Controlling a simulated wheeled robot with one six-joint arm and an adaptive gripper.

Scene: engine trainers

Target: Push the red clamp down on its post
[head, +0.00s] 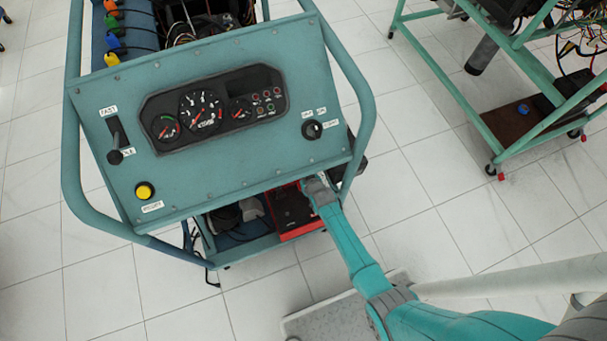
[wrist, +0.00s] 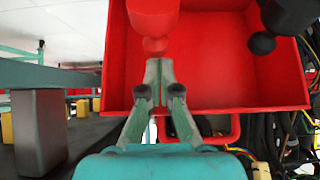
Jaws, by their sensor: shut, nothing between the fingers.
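The red clamp (wrist: 153,14) shows at the top centre of the wrist view, cut off by the frame edge. A narrower red part (wrist: 155,45), perhaps its post, shows just below it. My gripper (wrist: 158,68) is shut and empty, its fingertips together just below that red part in the picture. I cannot tell whether they touch it. In the head view my gripper (head: 313,184) is at the lower right edge of the teal panel, which partly hides the area under it. I cannot make out the clamp there.
A red tray (wrist: 230,85) lies behind the fingers, with a black clamp (wrist: 287,14) at its right. Wires hang at the far right. In the head view the teal instrument panel (head: 230,170) and its tube frame (head: 352,75) stand close to my arm.

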